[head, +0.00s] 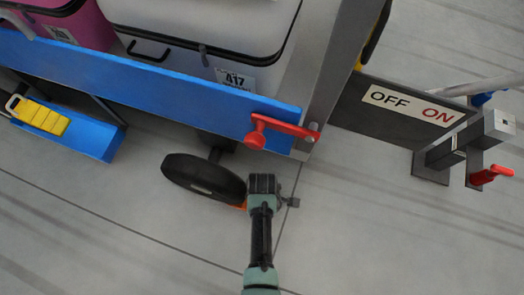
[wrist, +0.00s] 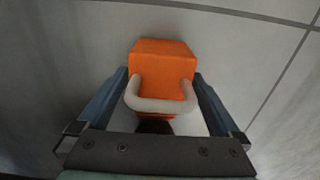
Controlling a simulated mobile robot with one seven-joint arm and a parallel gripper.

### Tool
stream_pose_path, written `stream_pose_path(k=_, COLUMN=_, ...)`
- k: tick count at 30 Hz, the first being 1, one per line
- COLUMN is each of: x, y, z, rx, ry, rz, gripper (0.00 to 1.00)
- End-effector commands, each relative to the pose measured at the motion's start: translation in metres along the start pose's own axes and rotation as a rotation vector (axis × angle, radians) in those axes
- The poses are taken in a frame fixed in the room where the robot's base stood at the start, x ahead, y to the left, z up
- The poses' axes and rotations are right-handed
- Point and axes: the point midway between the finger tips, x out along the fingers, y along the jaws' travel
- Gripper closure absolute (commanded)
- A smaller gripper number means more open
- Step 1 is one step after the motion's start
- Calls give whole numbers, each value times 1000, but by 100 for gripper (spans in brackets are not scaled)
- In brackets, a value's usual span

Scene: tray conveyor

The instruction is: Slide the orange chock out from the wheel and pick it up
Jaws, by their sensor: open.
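The orange chock (wrist: 162,62) lies on the floor in the wrist view, with a pale looped handle (wrist: 160,104) on its near side. My gripper (wrist: 162,95) is open, with one finger on each side of the handle and the near part of the chock. I cannot tell whether the fingers touch it. In the head view only a sliver of the chock (head: 241,207) shows between the black wheel (head: 203,178) and my gripper (head: 264,185), which hides the rest. The wheel stands under the cart, just left of my gripper.
A blue cart rail (head: 160,88) with a red lever (head: 280,128) is above the wheel, with bins behind it. A post with a red handle (head: 490,175) and an OFF/ON sign (head: 412,105) stand at right. The floor in front is clear.

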Motion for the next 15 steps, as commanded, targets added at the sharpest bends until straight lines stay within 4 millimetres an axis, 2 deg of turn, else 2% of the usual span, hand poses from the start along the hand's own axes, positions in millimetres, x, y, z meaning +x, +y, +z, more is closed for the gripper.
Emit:
stream_pose_path(k=5, x=0, y=0, z=0, rx=0, ry=0, rz=0, gripper=0)
stream_pose_path(k=6, x=0, y=0, z=0, rx=0, ry=0, rz=0, gripper=4)
stream_pose_path(k=15, x=0, y=0, z=0, rx=0, ry=0, rz=0, gripper=58)
